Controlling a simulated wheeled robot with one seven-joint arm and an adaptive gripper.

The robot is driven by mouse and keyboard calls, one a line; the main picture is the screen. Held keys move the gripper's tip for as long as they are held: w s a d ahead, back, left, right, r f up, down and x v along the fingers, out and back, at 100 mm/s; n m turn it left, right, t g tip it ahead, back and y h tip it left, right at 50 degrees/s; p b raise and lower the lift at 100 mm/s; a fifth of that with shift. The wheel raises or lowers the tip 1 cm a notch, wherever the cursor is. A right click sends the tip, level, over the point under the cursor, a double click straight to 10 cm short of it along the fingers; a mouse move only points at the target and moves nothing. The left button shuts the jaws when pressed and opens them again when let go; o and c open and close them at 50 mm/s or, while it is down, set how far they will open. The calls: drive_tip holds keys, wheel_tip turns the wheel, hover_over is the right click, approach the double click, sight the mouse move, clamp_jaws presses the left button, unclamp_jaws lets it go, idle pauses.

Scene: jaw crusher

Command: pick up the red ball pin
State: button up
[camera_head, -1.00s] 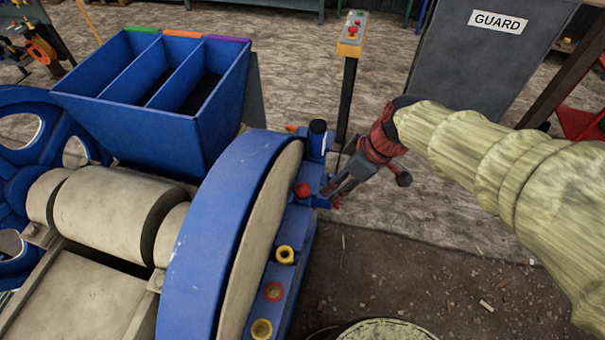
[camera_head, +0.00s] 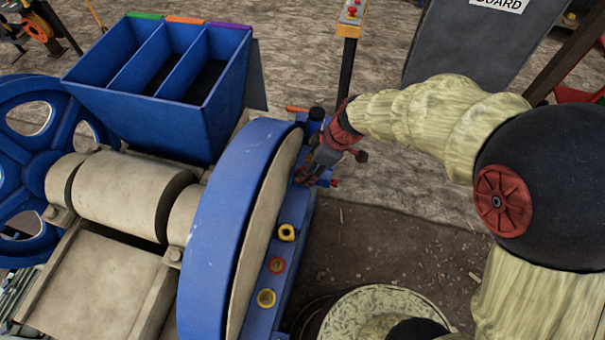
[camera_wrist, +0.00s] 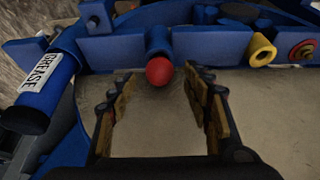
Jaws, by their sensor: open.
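The red ball pin (camera_wrist: 159,71) shows in the wrist view as a round red head at the end of a blue cylindrical holder (camera_wrist: 158,42) on the blue rail. It lies just beyond and between my gripper's fingertips. My gripper (camera_wrist: 165,78) is open and empty, one finger to each side of the ball, with no contact that I can make out. In the head view my gripper (camera_head: 308,172) is at the far end of the blue rail beside the wheel, and it hides the red ball there.
A blue grease cylinder (camera_wrist: 45,85) stands close left of my gripper. A yellow socket (camera_wrist: 261,50) and a red-ringed socket (camera_wrist: 302,50) lie to the right on the rail. The large blue wheel rim (camera_head: 228,220) is beside the rail. A blue three-compartment bin (camera_head: 140,110) stands behind.

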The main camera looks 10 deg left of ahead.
drive_tip(key=shift+x, duration=1.1)
drive_tip(key=c, duration=0.4)
clamp_jaws()
